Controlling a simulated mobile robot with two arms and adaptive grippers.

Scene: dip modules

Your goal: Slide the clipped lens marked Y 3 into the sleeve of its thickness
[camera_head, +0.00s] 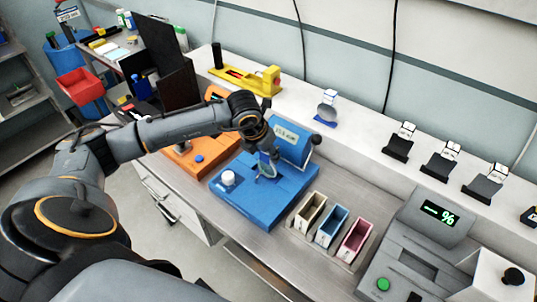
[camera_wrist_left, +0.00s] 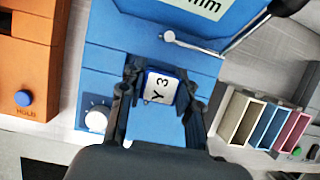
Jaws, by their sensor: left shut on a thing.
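My left gripper (camera_head: 266,172) is over the blue gauge (camera_head: 240,202), just in front of its display (camera_head: 287,135). In the left wrist view its two fingers (camera_wrist_left: 160,92) are shut on a white, blue-edged clip marked Y 3 (camera_wrist_left: 159,88). The lens is mostly hidden below the clip. The gauge display ends in "mm", but its figures are cut off or too small to read. Three open sleeves stand right of the gauge: cream (camera_head: 308,211), blue (camera_head: 332,226) and pink (camera_head: 356,240). They also show at the right of the wrist view. My right gripper is not in view.
An orange device (camera_head: 203,150) stands left of the gauge. A grey device (camera_head: 418,245) with a green percent display stands right of the sleeves. On the back ledge are a yellow tool (camera_head: 250,78), a lens on a blue stand (camera_head: 326,112) and several black holders (camera_head: 398,147).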

